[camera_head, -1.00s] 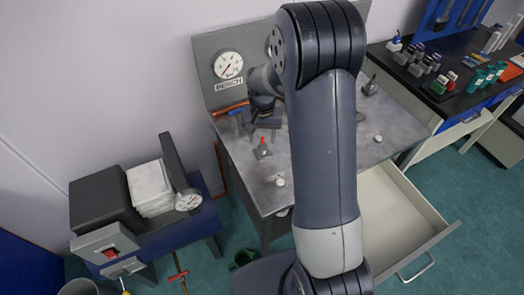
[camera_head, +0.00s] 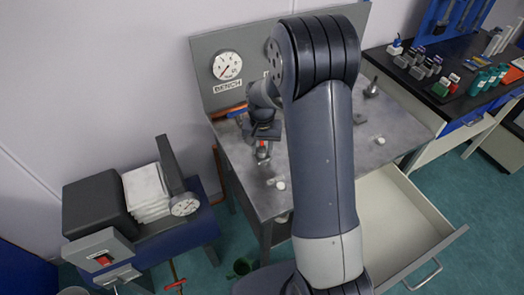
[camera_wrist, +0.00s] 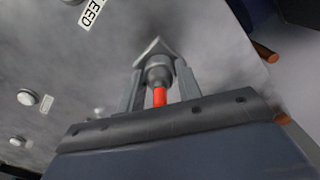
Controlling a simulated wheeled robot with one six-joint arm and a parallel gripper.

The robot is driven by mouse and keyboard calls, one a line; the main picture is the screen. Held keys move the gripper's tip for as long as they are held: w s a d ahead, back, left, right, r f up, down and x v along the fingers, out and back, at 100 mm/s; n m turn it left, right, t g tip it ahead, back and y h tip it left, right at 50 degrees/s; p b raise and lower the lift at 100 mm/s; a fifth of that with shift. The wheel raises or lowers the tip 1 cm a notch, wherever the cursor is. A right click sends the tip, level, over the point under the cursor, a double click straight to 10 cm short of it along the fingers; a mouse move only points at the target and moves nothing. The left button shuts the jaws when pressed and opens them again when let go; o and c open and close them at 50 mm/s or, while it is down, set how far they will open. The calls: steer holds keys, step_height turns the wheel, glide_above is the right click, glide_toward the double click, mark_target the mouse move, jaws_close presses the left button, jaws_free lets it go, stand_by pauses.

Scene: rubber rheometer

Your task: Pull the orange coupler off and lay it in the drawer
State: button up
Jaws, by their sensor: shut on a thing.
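The orange coupler (camera_wrist: 159,97) looks red-orange and stands on a grey fitting (camera_wrist: 158,70) on the bench top. My gripper (camera_wrist: 160,84) is shut on it, one finger on each side, with the fitting still under it. In the head view my gripper (camera_head: 263,139) is low over the left part of the bench, and a bit of the coupler (camera_head: 264,145) shows at the fingers. The drawer (camera_head: 398,218) under the bench stands pulled out at the right, and its visible part is empty. My arm hides part of the bench and the drawer's left side.
The bench (camera_head: 385,135) has a back panel with a gauge (camera_head: 227,66), and small pale knobs (camera_head: 280,185) on its top. At the left is a machine with a dial (camera_head: 184,207). At the right is a dark counter (camera_head: 440,100) with bottles.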

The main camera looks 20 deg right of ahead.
mark_target(262, 146)
steer(key=shift+c, duration=1.3)
steer(key=shift+r+p, duration=0.3)
steer(key=shift+r, duration=0.1)
jaws_close()
steer(key=shift+r+p, duration=1.3)
steer(key=shift+r, duration=0.7)
